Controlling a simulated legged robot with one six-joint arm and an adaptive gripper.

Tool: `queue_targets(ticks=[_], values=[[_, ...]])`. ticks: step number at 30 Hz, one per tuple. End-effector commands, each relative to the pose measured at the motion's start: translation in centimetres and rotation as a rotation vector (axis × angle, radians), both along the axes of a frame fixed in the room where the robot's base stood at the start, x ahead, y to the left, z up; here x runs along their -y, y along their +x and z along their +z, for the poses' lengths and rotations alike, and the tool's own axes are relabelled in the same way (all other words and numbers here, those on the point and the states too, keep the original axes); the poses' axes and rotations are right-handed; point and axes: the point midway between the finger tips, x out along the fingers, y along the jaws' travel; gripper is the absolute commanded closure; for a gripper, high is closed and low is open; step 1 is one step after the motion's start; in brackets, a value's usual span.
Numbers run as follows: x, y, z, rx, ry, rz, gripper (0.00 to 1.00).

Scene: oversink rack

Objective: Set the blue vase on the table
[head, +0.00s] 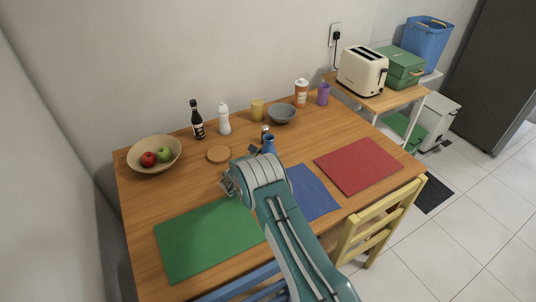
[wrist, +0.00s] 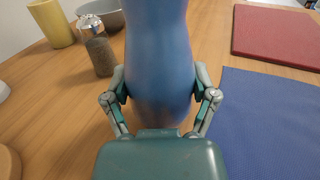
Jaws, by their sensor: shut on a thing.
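The blue vase (wrist: 158,75) fills the middle of the wrist view, upright, with its lower body between the two fingers. My gripper (wrist: 160,88) is shut on it, one finger pressed on each side. In the head view the blue vase (head: 269,144) shows just beyond my gripper (head: 258,150), mostly hidden by my wrist. The vase is over the wooden table (head: 205,180), near its middle. Its base is low over the wood; I cannot tell whether it touches.
A glass shaker (wrist: 96,45) stands close to the left of the vase, with a grey bowl (head: 282,114) behind. A blue placemat (wrist: 270,115) lies to the right, a red one (head: 357,165) beyond. A wooden coaster (head: 219,154) is left. Bare wood surrounds the vase.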

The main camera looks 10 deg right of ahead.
Motion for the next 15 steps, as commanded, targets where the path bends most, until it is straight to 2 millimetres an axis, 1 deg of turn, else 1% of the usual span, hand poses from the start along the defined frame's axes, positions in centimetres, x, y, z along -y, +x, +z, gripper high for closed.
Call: queue_targets(ticks=[4, 8, 11, 15], values=[[0.0, 0.1, 1.3, 0.004, 0.000, 0.000, 0.83], [0.0, 0.0, 3.6, 0.006, 0.000, 0.000, 0.83], [0.4, -1.4, 5.0, 0.002, -0.001, -0.001, 0.83], [1.0, -3.4, 7.4, 0.003, 0.000, 0.000, 0.83]])
